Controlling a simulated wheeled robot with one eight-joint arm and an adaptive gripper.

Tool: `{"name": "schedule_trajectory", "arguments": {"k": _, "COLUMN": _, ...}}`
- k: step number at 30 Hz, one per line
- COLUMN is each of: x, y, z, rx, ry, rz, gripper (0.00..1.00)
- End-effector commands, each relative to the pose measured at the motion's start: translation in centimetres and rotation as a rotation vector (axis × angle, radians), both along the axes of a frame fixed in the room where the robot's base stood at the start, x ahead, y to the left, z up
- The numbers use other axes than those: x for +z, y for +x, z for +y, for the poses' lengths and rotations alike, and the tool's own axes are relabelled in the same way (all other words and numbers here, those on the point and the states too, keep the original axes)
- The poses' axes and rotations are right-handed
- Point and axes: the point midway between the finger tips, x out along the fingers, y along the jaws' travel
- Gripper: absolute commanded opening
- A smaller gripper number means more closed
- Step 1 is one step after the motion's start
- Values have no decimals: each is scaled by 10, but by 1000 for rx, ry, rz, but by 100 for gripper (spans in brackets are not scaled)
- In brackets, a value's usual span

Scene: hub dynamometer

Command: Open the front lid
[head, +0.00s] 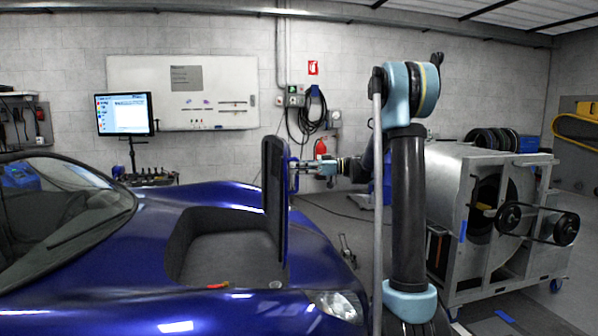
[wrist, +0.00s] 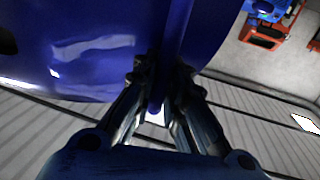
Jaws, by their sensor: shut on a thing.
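The blue car (head: 90,265) fills the left and lower part of the head view. Its front lid (head: 274,190) stands raised, close to upright, at the right side of the open front compartment (head: 228,258). My gripper (head: 291,167) is at the lid's outer face on the right. In the wrist view, my gripper (wrist: 160,100) has one finger on each side of a blue edge of the lid (wrist: 178,35) and is shut on it. The compartment looks empty, with a dark lining.
A dynamometer machine in a metal frame (head: 495,225) stands at the right. A monitor (head: 124,113) on a stand and a whiteboard (head: 185,93) are behind the car. A red fire extinguisher (head: 321,146) is at the back wall. Some floor is free between car and machine.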

Motion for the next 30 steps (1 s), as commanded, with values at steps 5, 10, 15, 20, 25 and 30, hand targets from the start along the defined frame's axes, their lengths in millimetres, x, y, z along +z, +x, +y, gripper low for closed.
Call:
{"name": "schedule_trajectory", "arguments": {"k": 5, "x": 0, "y": -10, "z": 35, "rx": 4, "ry": -69, "rz": -19, "gripper": 0}}
{"name": "schedule_trajectory", "arguments": {"k": 10, "x": -4, "y": -19, "z": 66, "rx": 4, "ry": -137, "rz": -38, "gripper": 0}}
{"name": "schedule_trajectory", "arguments": {"k": 15, "x": -9, "y": -27, "z": 95, "rx": 4, "ry": -200, "rz": -57, "gripper": 0}}
{"name": "schedule_trajectory", "arguments": {"k": 20, "x": -13, "y": -33, "z": 112, "rx": 2, "ry": -239, "rz": -69, "gripper": 0}}
{"name": "schedule_trajectory", "arguments": {"k": 25, "x": -15, "y": -34, "z": 118, "rx": 0, "ry": -254, "rz": -74, "gripper": 0}}
{"name": "schedule_trajectory", "arguments": {"k": 30, "x": -14, "y": -34, "z": 118, "rx": 1, "ry": -254, "rz": -74, "gripper": 0}}
